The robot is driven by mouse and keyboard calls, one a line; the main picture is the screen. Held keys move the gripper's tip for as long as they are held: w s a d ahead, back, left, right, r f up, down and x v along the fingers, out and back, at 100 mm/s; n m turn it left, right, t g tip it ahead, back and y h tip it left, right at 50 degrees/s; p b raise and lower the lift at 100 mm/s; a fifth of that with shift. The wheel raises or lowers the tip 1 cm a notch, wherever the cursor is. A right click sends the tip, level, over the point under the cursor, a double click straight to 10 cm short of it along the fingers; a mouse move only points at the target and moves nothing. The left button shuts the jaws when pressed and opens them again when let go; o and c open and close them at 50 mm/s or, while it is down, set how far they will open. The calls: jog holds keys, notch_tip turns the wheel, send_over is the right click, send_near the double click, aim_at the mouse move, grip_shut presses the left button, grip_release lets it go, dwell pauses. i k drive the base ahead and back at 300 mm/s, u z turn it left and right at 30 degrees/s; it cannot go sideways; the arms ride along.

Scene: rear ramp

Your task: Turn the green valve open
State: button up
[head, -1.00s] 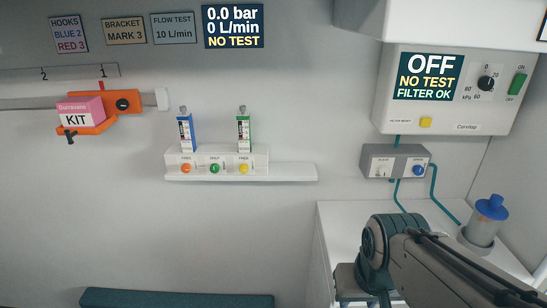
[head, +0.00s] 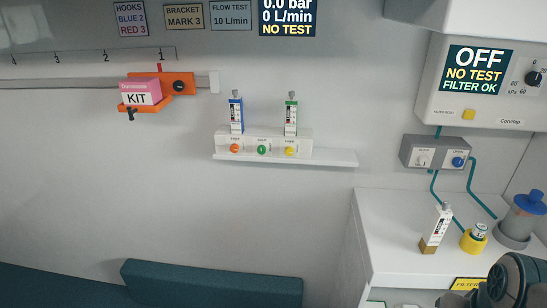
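No handle marked as a valve is plain in the head view. A small round green knob (head: 262,149) sits on the white wall block, between an orange knob (head: 234,148) and a yellow knob (head: 290,151). Its setting is too small to read. A green-marked upright device (head: 291,115) and a blue-marked one (head: 236,115) stand on top of the block. My gripper is not in view; only a dark part of my arm shows at the lower right corner.
A white ledge (head: 335,158) runs under the block. At right, a counter (head: 392,225) holds a white-and-brown container (head: 437,229), a yellow-based item (head: 473,240) and a blue-topped canister (head: 522,215). An orange bracket (head: 178,87) holds a pink kit (head: 139,92). A dark seat (head: 215,280) lies below.

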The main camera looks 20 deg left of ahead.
aim_at(262, 149)
jog(key=k, duration=0.4)
jog(key=u, duration=0.75)
jog(key=i, duration=0.5)
jog(key=z, duration=0.05)
